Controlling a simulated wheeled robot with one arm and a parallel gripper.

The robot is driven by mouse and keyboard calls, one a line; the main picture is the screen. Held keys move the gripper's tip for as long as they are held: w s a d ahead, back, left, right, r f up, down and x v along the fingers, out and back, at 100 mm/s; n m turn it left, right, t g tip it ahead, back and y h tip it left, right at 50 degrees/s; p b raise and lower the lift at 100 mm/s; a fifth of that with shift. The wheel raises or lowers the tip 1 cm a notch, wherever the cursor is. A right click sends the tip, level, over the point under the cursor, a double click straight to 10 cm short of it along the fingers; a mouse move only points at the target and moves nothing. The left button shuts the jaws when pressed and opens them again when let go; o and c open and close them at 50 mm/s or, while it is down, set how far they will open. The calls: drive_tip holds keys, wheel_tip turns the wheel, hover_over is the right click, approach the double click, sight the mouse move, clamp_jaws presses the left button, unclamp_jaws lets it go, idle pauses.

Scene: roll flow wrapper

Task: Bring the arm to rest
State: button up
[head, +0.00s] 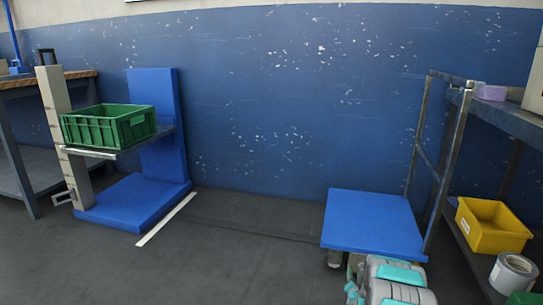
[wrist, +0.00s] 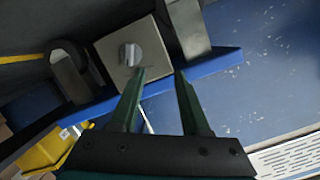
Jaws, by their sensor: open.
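My gripper (wrist: 161,74) shows in the wrist view with its two dark green fingers apart. Nothing is between the fingers. Beyond the fingertips is a grey box with a round knob (wrist: 130,54), set against a blue edge; I cannot tell how far away it is. In the head view, part of my grey and teal arm shows at the bottom right, in front of the blue platform cart (head: 372,222). My gripper's fingers cannot be made out in the head view.
A green crate (head: 108,125) sits on the blue lift's (head: 155,120) shelf at left. A workbench (head: 40,83) stands far left. At right, a shelf rack (head: 503,113) holds a yellow bin (head: 490,226) and a round tub (head: 514,272). The middle floor is clear.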

drive_tip(key=s+a+r+n+g+y, duration=0.2)
drive_tip(key=s+a+r+g, duration=0.15)
drive_tip(key=a+r, duration=0.5)
drive_tip(key=s+a+r+n+g+y, duration=0.1)
drive_tip(key=s+a+r+n+g, duration=0.3)
drive_tip(key=s+r, duration=0.75)
drive_tip(key=s+a+r+n+g, duration=0.1)
drive_tip(key=s+a+r+g, duration=0.2)
drive_tip(key=s, duration=1.2)
drive_tip(key=s+a+r+n+g, duration=0.1)
drive_tip(key=s+r+g, duration=0.25)
drive_tip(key=s, duration=1.15)
drive_tip(key=s+a+r+g, duration=0.25)
drive_tip(key=s+r, duration=0.25)
drive_tip(key=s, duration=1.1)
wheel_tip(320, 180, up, 12)
drive_tip(key=p, duration=1.2)
drive_tip(key=shift+w+d+y+p, duration=0.25)
drive_tip(key=shift+y+p, duration=0.05)
